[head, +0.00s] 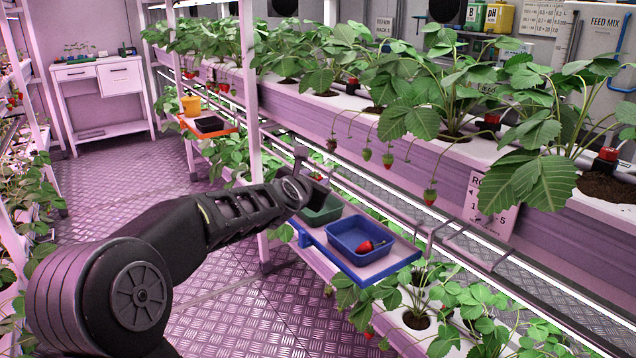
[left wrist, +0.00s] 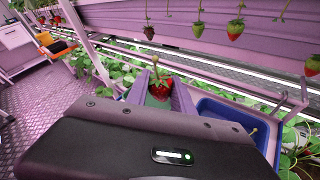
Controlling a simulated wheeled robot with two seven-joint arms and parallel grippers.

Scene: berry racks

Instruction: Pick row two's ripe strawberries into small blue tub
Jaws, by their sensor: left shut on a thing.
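My left gripper (head: 308,181) is shut on a red strawberry (left wrist: 160,88) with its stem up, which shows between the fingers in the left wrist view. It is above the green tub (head: 322,216), left of the small blue tub (head: 345,252). The blue tub, also in the left wrist view (left wrist: 228,113), holds a red strawberry (head: 366,247). Several berries hang from the upper gutter: a partly red one (head: 430,197), green ones (head: 388,160) and a dark one (head: 331,145). My right gripper is out of view.
The tubs stand on a blue-edged shelf (head: 380,278) beside the rack rails. A white rack post (head: 250,80) stands behind my left arm. A label card (head: 490,205) hangs on the gutter. Plants (head: 440,310) grow below the shelf. The aisle floor (head: 125,185) is clear.

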